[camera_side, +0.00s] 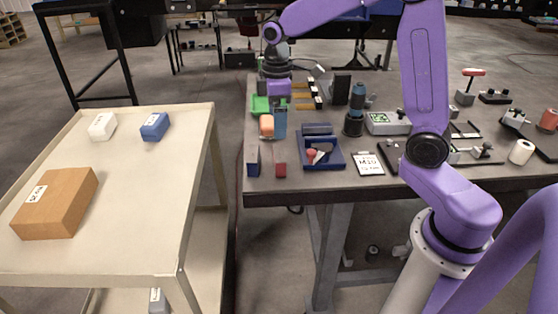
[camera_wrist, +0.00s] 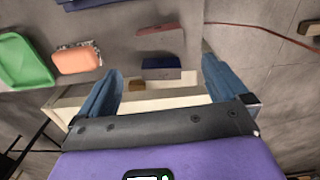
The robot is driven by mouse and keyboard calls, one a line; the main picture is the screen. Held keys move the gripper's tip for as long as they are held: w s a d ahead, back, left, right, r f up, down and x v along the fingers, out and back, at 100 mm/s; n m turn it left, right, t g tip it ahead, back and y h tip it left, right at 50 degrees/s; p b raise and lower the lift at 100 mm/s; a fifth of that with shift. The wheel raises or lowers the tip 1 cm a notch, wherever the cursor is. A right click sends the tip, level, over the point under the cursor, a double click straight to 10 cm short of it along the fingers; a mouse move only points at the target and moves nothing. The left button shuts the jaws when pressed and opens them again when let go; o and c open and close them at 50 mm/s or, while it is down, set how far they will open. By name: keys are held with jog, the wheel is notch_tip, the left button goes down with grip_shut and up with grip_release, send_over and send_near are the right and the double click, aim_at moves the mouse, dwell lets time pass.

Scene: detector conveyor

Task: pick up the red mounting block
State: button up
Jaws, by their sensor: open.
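The red mounting block (camera_side: 280,163) lies on the dark table near its front left edge. In the wrist view the red block (camera_wrist: 160,29) shows near the top, beyond the line between the fingertips. My gripper (camera_side: 280,134) is above the table, farther back than the red block and apart from it. In the wrist view my gripper (camera_wrist: 161,68) is open, with blue fingers on either side and nothing held. A dark blue block (camera_side: 253,162) lies just left of the red one; it also shows in the wrist view (camera_wrist: 161,69), below the red block.
A blue tray (camera_side: 336,163) with small parts stands right of the red block. An orange object (camera_side: 266,125) and a green tray (camera_side: 260,104) are farther back. A cream cart (camera_side: 130,190) holding boxes stands left, beyond a gap.

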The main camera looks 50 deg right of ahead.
aim_at(279, 153)
notch_tip(279, 153, down, 7)
jog(key=shift+f, duration=0.1)
jog(key=shift+s+d+f, duration=0.15)
jog(key=shift+f, duration=2.5)
jog(key=c, duration=1)
